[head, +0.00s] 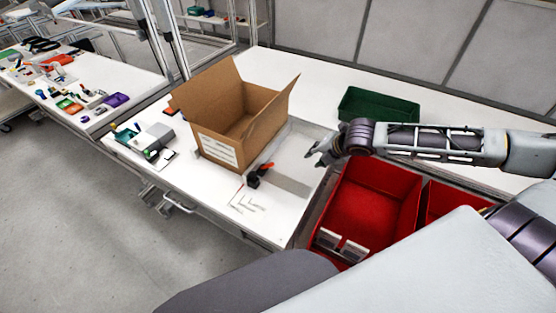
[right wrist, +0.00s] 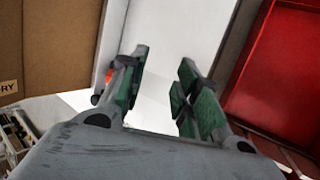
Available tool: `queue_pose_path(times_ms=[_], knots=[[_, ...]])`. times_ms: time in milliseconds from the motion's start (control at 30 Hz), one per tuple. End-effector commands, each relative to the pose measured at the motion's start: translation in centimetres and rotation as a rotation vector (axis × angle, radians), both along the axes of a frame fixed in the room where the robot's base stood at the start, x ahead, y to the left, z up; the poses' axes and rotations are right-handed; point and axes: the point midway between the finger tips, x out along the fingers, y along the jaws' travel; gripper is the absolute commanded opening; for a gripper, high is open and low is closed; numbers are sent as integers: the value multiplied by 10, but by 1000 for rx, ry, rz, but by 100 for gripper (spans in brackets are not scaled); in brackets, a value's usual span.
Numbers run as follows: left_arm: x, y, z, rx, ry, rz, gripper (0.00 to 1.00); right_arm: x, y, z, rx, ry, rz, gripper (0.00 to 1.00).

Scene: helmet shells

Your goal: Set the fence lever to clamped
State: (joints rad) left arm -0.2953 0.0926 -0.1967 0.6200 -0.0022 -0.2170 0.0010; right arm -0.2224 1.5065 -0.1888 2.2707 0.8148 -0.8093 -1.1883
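The fence lever (head: 264,169), with a red handle and a black base, stands on the table at the front right corner of the cardboard box. A grey strip (head: 288,184), seemingly the fence, runs to the right from it. My right gripper (head: 316,151) is open and empty, above the table to the right of the lever and apart from it. In the right wrist view the green-padded fingers (right wrist: 163,88) stand apart, and a bit of red (right wrist: 109,75), seemingly the lever handle, shows behind the left finger. I cannot tell the lever's setting. My left gripper is not in view.
An open cardboard box (head: 228,112) stands close behind the lever. Red bins (head: 375,199) are to the right, below my right arm, and a green bin (head: 378,105) is at the back. Small tools (head: 148,140) lie left of the box. A marked label (head: 249,202) lies in front.

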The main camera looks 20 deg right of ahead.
Motion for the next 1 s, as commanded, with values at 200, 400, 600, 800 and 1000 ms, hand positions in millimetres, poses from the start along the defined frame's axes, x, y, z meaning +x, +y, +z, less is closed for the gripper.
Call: queue_pose_path(times_ms=[200,400,600,800,1000], knots=[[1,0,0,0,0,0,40,-11,47,7,192,27,57,32],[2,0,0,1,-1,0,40,-9,73,20,313,-2,106,32],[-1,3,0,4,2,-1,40,-4,79,28,315,-54,162,32],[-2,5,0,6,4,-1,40,-4,79,28,307,-56,170,32],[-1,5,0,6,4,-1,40,-4,79,28,306,-56,170,32]])
